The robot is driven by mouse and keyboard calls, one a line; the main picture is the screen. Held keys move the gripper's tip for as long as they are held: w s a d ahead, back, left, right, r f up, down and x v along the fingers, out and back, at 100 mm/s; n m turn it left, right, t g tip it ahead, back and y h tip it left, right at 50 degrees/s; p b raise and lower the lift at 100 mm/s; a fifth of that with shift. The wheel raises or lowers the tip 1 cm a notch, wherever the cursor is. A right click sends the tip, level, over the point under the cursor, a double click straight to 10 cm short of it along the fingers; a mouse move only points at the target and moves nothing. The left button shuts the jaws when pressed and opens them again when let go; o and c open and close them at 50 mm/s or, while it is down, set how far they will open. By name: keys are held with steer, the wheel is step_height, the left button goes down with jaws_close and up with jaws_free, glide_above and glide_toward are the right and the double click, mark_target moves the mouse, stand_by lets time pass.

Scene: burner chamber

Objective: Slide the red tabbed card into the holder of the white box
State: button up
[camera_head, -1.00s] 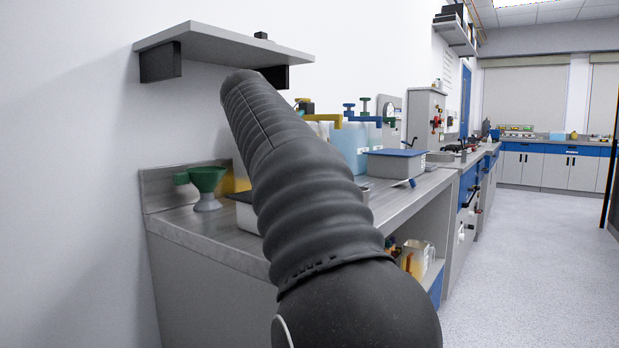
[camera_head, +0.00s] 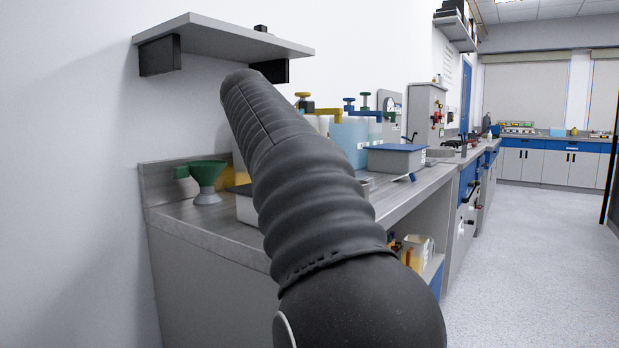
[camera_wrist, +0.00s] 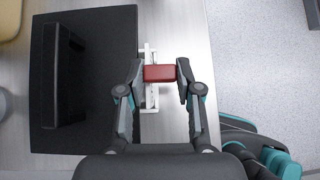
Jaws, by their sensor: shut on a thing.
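My gripper (camera_wrist: 158,78) is in the wrist view, its two fingers closed on the sides of a small red block-like piece, the red card (camera_wrist: 160,73). A white slotted strip-like part (camera_wrist: 148,100) shows behind and below the red card, partly covered by it and by the left finger. I cannot tell whether the card touches this part or is in it. The white box is not clearly identifiable. In the head view my arm hides the gripper and the card.
A dark panel (camera_wrist: 95,100) with a raised black bar (camera_wrist: 64,75) lies left of the gripper. A grey shelf (camera_head: 215,38) juts from the wall above the steel counter (camera_head: 185,215). Open floor (camera_head: 530,260) lies right.

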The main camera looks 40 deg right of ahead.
steer(key=shift+f+b, duration=0.35)
steer(key=shift+f, duration=0.35)
steer(key=o, duration=0.9)
steer(key=v, duration=1.2)
steer(key=shift+s, duration=0.1)
